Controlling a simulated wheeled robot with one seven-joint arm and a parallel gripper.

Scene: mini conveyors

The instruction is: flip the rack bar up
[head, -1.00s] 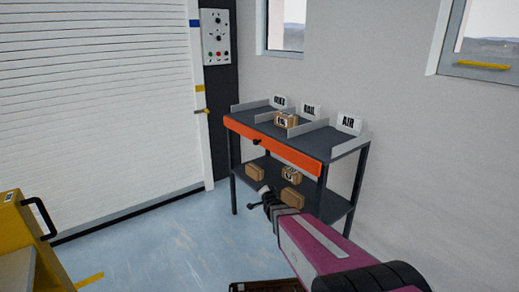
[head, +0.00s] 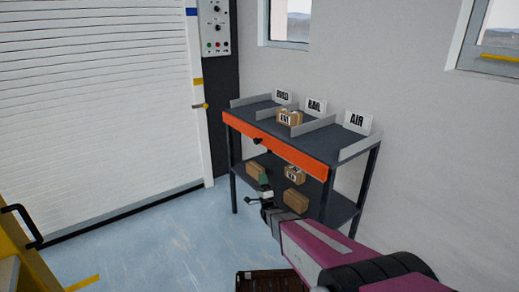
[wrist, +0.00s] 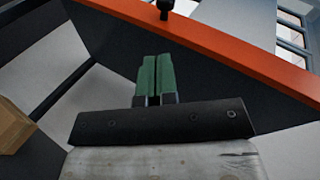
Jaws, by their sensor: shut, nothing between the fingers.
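The orange rack bar (head: 292,153) runs along the front edge of the rack's top shelf, with a black knob (head: 258,141) near its left end. In the wrist view the bar (wrist: 225,42) crosses the upper part, and its knob (wrist: 165,6) is at the top. My gripper (head: 264,180) is in front of the rack, below the bar and close under the knob in the picture. Its green fingers show in the wrist view (wrist: 155,60), shut together and empty, pointing toward the bar with a visible gap to it.
The rack has a dark top shelf with grey dividers (head: 318,133), label cards and one carton (head: 290,117). Its lower shelf (head: 340,212) holds several cartons. A dark crate (head: 270,281) is on the floor. A roller shutter (head: 95,110) stands left, with free floor before it.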

